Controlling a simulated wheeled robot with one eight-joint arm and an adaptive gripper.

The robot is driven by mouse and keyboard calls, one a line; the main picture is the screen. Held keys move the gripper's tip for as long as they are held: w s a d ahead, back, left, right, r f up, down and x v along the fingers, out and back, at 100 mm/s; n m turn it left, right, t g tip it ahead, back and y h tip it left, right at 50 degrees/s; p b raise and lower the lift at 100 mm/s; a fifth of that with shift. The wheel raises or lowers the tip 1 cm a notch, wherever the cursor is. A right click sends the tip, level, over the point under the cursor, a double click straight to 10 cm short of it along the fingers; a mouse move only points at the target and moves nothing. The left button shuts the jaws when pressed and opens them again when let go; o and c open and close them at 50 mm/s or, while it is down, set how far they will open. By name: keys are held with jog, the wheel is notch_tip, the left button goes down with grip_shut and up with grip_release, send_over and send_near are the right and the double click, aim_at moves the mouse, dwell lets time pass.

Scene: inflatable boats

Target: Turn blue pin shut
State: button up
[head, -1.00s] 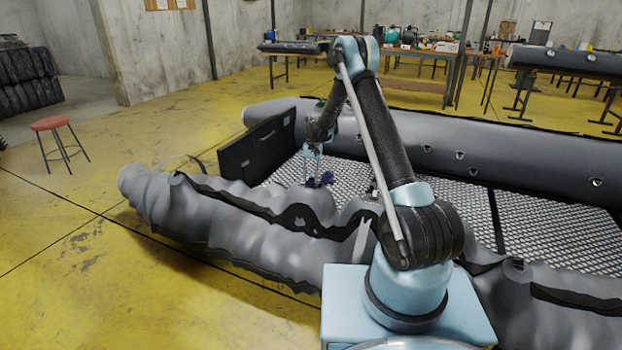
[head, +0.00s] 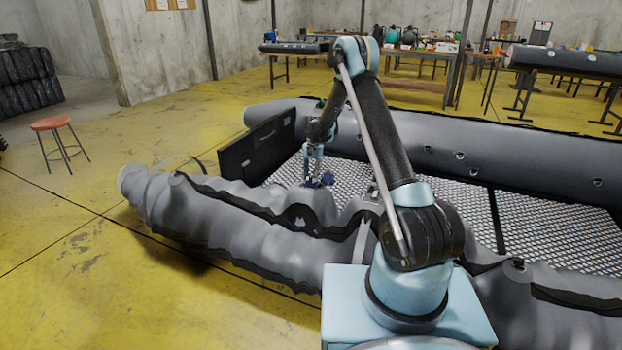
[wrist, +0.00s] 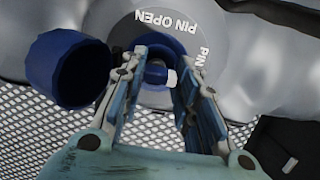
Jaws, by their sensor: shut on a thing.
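The blue pin (wrist: 155,75), with a pale tip, sits in the dark blue round opening of a grey valve disc (wrist: 181,18). My gripper (wrist: 163,78) has one finger on each side of the pin and is shut on it. The words "PIN OPEN" show on the disc; a second label starting "PIN" is partly hidden by the right finger. A dark blue cap (wrist: 70,68) hangs open to the left of the valve. In the head view my gripper (head: 312,176) is low at the near tube, beside the small blue cap (head: 326,179); the pin is too small to see there.
The sagging grey near tube (head: 225,215) lies between my base and the mesh floor (head: 435,195). The black transom board (head: 255,145) stands left of my gripper. The firmer far tube (head: 490,155) lies behind. A red stool (head: 50,123) stands far left.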

jog(key=shift+w, duration=0.1)
jog(key=o, duration=1.1)
jog(key=shift+c, duration=0.2)
jog(key=shift+r, duration=0.1)
jog(key=v, duration=1.1)
jog(key=shift+r, duration=0.35)
